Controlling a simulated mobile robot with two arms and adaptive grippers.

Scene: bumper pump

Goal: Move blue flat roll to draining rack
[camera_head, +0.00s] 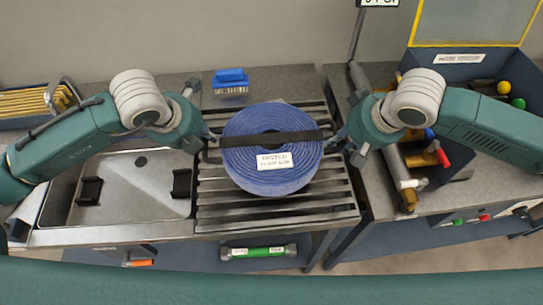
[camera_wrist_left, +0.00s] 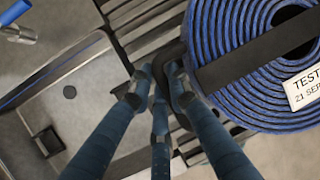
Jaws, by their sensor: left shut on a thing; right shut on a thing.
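The blue flat roll (camera_head: 258,180) is a coiled hose with a black strap across it and a white "TESTED" label. It lies flat over the slatted draining rack (camera_head: 220,217); I cannot tell whether it touches the slats. My left gripper (camera_head: 210,140) is at its left side, shut on a dark handle at the roll's edge. The left wrist view shows the fingers (camera_wrist_left: 162,88) closed there, beside the coils (camera_wrist_left: 235,65). My right gripper (camera_head: 334,142) is shut at the roll's right side; its hold is small and partly hidden.
A steel sink (camera_head: 130,205) with two black blocks is left of the rack. A blue brush (camera_head: 230,80) lies behind the rack. On the right, a bench holds pipe fittings with a red-handled valve (camera_head: 440,155) and a blue bin (camera_head: 465,70).

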